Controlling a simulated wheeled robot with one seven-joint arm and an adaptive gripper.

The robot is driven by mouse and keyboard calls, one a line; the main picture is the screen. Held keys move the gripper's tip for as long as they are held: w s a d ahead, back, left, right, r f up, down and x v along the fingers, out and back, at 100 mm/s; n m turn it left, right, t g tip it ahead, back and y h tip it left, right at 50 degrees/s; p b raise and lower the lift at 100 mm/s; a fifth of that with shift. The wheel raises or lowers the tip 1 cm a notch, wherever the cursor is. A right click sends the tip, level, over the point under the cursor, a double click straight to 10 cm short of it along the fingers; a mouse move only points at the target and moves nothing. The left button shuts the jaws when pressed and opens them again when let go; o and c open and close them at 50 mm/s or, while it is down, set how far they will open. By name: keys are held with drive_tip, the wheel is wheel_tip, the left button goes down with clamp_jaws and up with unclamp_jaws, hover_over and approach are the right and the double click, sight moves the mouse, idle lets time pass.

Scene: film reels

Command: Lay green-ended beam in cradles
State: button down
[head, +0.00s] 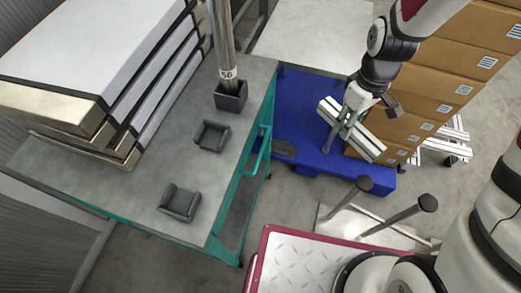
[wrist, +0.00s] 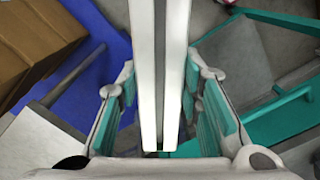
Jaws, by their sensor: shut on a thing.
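The beam is tilted in the picture and held over the blue platform, right of the teal-edged table. In the wrist view, the beam (wrist: 147,85) runs lengthwise between the teal-padded fingers of my gripper (wrist: 160,85). Two dark grey open cradles, one nearer the middle (head: 211,136) and one nearer the front (head: 180,203), sit empty on the grey table top, apart from the beam.
A post marked 56 (head: 223,45) stands in a dark holder (head: 231,97) behind the cradles. Stacked panels (head: 95,60) fill the table's left side. Cardboard boxes (head: 440,80) stand close behind my gripper. The blue platform (head: 292,105) lies beside the teal-edged table (head: 130,205).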

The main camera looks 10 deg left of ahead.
drive_tip(key=s+a+r+n+p, duration=0.45)
drive_tip(key=s+a+n, duration=0.55)
drive_tip(key=s+n, duration=0.4)
drive_tip(key=s+a+r+n+p, duration=0.45)
drive_tip(key=s+a+n, duration=0.6)
drive_tip(key=s, duration=0.45)
drive_tip(key=shift+n, duration=0.45)
drive_tip(key=w+a+b, duration=0.1)
drive_tip(key=w+a, duration=0.2)
drive_tip(key=a, duration=0.1)
drive_tip(key=w+a+b, duration=0.2)
drive_tip(key=a, duration=0.2)
drive_tip(key=w+a+f+b, duration=0.1)
drive_tip(key=w+a, duration=0.2)
drive_tip(key=a, duration=0.1)
drive_tip(key=shift+w+b, duration=0.3)
drive_tip(key=shift+b, duration=0.05)
drive_tip(key=shift+f+b, duration=0.9)
drive_tip(key=shift+f, duration=0.8)
drive_tip(key=shift+f+b, duration=0.4)
drive_tip(key=shift+f, duration=0.15)
drive_tip(key=c, duration=1.1)
unclamp_jaws()
